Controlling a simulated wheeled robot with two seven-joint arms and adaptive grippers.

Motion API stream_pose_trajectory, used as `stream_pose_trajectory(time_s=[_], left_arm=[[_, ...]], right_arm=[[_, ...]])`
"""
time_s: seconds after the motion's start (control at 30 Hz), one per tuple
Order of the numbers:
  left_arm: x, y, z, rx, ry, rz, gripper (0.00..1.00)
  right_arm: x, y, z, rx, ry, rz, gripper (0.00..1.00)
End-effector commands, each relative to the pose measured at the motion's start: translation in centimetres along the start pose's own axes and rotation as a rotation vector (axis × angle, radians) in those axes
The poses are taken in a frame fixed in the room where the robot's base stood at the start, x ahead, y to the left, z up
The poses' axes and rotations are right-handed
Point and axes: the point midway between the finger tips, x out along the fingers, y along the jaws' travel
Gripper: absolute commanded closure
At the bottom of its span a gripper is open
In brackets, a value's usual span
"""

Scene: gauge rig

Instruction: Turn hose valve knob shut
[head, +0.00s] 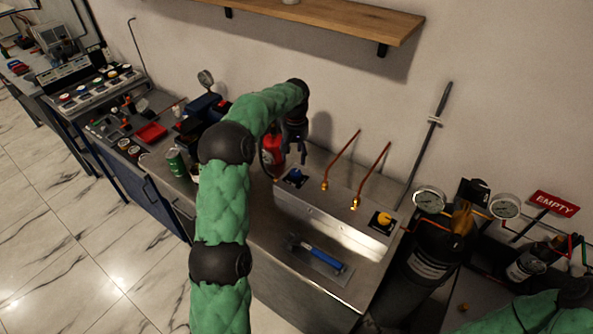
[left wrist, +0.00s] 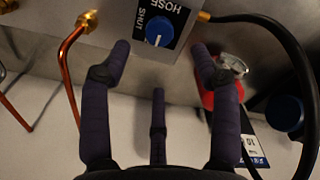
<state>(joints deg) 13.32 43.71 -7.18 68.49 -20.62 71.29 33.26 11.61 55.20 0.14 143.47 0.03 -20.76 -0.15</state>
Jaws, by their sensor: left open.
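The blue hose valve knob (head: 295,177) sits on the metal panel box on the bench, below my left gripper (head: 294,149). In the left wrist view the blue knob (left wrist: 160,31) is on a dark plate with "HOSE" along its top and "SHUT" along its left side. A white mark shows on the knob's lower part. My left gripper (left wrist: 160,50) is open, with a finger to each side of the knob and a third finger lower in the picture. The fingers hold nothing, and I cannot tell that they touch the knob. My right gripper is out of view.
A yellow knob (head: 384,219) is on the same panel. Copper pipes (head: 341,160) rise behind it, and a red extinguisher-like bottle (head: 273,155) stands close to the left gripper. A blue-handled tool (head: 319,256) lies in front. Dark cylinders (head: 425,262) with gauges stand at right.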

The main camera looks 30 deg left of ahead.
Motion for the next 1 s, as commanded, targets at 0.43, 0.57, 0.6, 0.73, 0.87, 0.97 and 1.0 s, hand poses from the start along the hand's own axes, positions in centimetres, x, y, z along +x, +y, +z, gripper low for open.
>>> stream_pose_trajectory(time_s=[0.43,0.57,0.6,0.73,0.87,0.97,1.0], left_arm=[[7.3,0.0,0.0,0.000,-0.001,-0.001,0.38],[8.0,0.0,0.1,0.000,-0.001,-0.001,0.38],[8.1,0.0,0.1,0.000,-0.001,-0.001,0.38],[8.2,0.0,0.1,0.000,-0.001,0.000,0.38],[8.2,0.0,0.1,0.000,-0.001,0.000,0.38],[8.2,0.0,0.1,0.000,-0.001,0.000,0.57],[8.2,0.0,0.1,0.000,-0.001,0.000,0.69]], right_arm=[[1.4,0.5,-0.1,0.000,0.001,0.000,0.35],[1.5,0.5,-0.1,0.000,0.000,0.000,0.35],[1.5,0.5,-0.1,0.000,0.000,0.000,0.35],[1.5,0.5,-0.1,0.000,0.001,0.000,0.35],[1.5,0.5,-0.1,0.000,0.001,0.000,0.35],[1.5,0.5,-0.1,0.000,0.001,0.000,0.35],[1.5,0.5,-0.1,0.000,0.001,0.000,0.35]])
